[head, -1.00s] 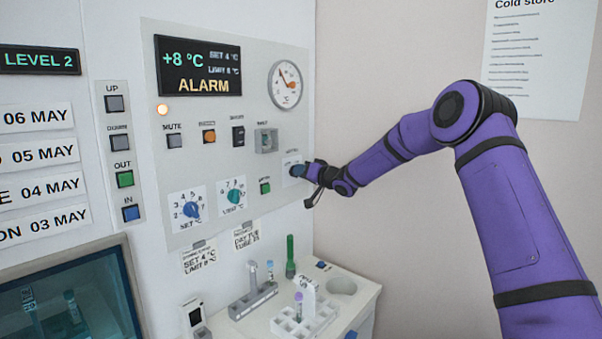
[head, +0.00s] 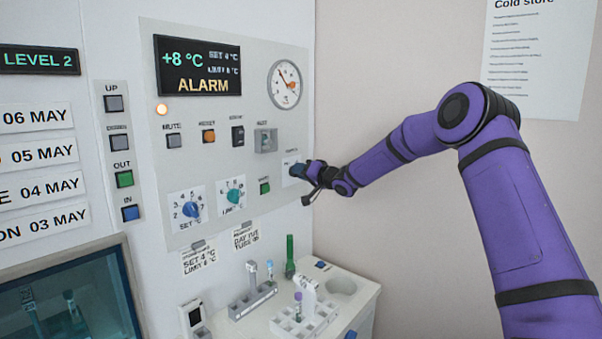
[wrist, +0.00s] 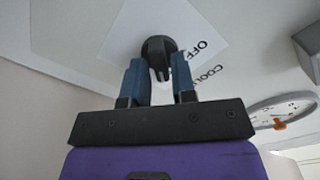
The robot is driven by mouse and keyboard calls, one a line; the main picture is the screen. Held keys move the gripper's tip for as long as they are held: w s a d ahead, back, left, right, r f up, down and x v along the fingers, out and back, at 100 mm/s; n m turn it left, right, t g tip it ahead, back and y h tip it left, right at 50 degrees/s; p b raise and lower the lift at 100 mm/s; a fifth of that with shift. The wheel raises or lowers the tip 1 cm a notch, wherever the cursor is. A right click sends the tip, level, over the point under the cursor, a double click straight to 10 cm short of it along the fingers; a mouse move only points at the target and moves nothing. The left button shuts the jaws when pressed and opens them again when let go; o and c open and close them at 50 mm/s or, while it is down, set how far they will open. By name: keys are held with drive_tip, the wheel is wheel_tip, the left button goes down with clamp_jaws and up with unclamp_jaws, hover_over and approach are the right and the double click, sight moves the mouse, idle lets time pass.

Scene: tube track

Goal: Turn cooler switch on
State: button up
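The cooler switch is a dark round knob with a ridge (wrist: 158,47) on a white plate printed OFF and COOLER in the wrist view. My gripper (wrist: 158,72) is open, its two blue fingers apart on either side of the knob's near end. I see a gap beside each finger, so no grip on the knob shows. In the head view my gripper (head: 302,171) is at the switch's white plate (head: 289,163), at the panel's right edge. The knob is mostly hidden there by the fingers.
The control panel (head: 255,105) has a display (head: 198,66) reading +8 °C and ALARM, a lit orange lamp (head: 162,109), a dial gauge (head: 285,85), several buttons and two lower knobs. Below stands a bench (head: 350,305) with tube racks.

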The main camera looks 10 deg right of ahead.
drive_tip(key=shift+o, duration=0.9)
drive_tip(key=v, duration=1)
drive_tip(key=shift+s+d, duration=0.25)
drive_tip(key=shift+s, duration=0.05)
